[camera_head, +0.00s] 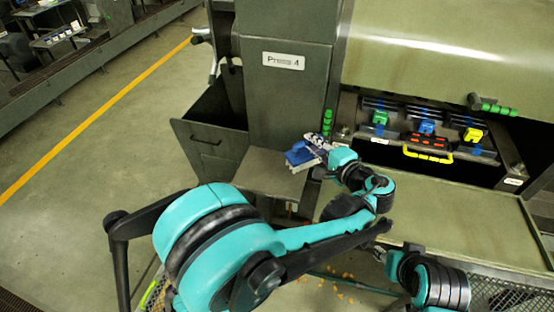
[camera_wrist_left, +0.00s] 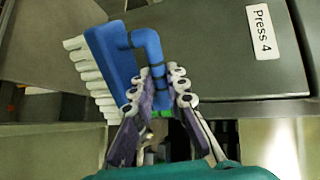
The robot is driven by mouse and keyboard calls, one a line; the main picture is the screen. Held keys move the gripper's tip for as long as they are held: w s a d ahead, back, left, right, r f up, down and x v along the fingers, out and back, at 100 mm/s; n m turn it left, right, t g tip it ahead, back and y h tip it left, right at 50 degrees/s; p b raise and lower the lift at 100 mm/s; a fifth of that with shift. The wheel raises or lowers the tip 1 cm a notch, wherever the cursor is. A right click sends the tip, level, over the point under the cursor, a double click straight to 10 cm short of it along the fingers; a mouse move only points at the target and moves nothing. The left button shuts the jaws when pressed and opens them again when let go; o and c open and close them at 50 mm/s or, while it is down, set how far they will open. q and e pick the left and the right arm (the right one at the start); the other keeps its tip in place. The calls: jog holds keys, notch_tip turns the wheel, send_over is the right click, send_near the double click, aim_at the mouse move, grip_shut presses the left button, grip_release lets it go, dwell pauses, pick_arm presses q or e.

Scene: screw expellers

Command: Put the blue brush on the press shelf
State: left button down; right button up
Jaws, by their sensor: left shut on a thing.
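The blue brush (camera_head: 300,156) has a blue block and pale bristles. In the left wrist view its blue handle (camera_wrist_left: 150,48) runs between the fingertips, and its bristles (camera_wrist_left: 88,70) point left. My left gripper (camera_head: 318,146) is shut on the handle. In the head view the brush appears over the far right part of the grey press shelf (camera_head: 262,175), beside the Press 4 column. I cannot tell whether the brush touches the shelf. At the lower right, the end of my right arm (camera_head: 402,264) shows only in part, and its fingers are unclear.
The press column (camera_head: 290,95) stands behind the shelf, with an open dark bin (camera_head: 212,128) to its left. A panel with green, blue and yellow parts (camera_head: 425,128) and a wide olive tray (camera_head: 450,210) lie to the right. The shelf's left part is clear.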

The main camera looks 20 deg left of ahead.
pick_arm(q)
jog(key=shift+w+a, duration=0.1)
jog(key=shift+a, duration=0.15)
jog(key=shift+a+f+b, duration=1.3)
jog(key=shift+a+f, duration=1.35)
jog(key=shift+a, duration=0.15)
jog(key=shift+a+f+b, duration=1.3)
jog(key=shift+a+f, duration=1.35)
jog(key=shift+a, duration=0.15)
jog(key=shift+s, duration=0.2)
jog(key=shift+f, duration=0.15)
jog(key=c, duration=1.5)
grip_release()
